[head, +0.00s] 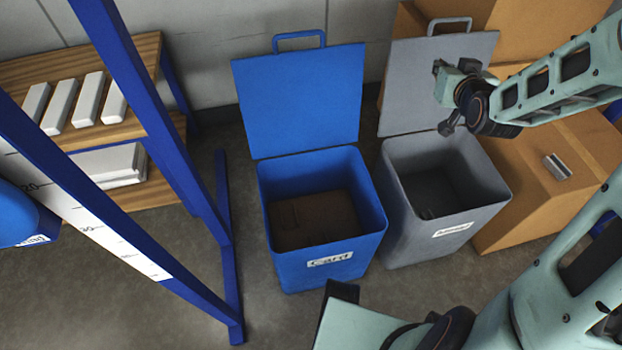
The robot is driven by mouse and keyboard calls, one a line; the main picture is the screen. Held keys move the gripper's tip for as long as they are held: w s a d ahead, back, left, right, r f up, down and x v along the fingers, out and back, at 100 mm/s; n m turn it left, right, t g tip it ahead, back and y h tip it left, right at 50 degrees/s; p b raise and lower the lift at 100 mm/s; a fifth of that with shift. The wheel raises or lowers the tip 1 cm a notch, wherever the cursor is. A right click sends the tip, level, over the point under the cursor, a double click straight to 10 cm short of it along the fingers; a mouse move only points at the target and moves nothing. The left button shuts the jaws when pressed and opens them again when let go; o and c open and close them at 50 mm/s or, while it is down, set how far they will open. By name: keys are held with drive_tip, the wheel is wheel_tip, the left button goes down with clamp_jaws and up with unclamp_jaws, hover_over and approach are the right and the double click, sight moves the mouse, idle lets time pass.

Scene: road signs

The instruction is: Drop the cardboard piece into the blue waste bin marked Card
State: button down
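The blue waste bin (275,262) stands on the floor in the middle with its lid (300,100) raised against the wall. Its front label reads "Card" (330,259). Flat brown cardboard (318,216) lies inside, low in the bin; whether it is one piece or several is unclear. My gripper (446,98) is at the upper right, in front of the grey bin's raised lid and right of the blue bin. Its fingers are small and dark at this angle, so their opening is unclear. I see no cardboard piece in it.
A grey bin (490,205) with its lid (400,88) up stands right of the blue bin. Large cardboard boxes (590,140) stand behind it; a small grey item (557,167) lies on one. A blue-framed shelf (150,60) with white blocks (88,98) stands left.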

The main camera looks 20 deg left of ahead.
drive_tip(key=s+a+f+n+g+y+b, duration=0.1)
drive_tip(key=s+a+f+n+g+y, duration=0.15)
drive_tip(key=a+f, duration=0.4)
drive_tip(key=s+a+f+n+g+y, duration=0.1)
drive_tip(key=s+a+f+n+y, duration=0.25)
drive_tip(key=a+f, duration=0.35)
drive_tip(key=s+a+f+n+g+y+b, duration=0.2)
drive_tip(key=s+a+f+n+g+y, duration=0.2)
drive_tip(key=s+a+f+n+g, duration=0.45)
drive_tip(key=s+a+f+m+t+b, duration=0.2)
drive_tip(key=s+f+b, duration=0.2)
drive_tip(key=f, duration=0.2)
drive_tip(key=shift+a+f, duration=0.15)
drive_tip(key=c, duration=2.6)
unclamp_jaws()
drive_tip(key=shift+s, duration=0.1)
drive_tip(key=o, duration=0.5)
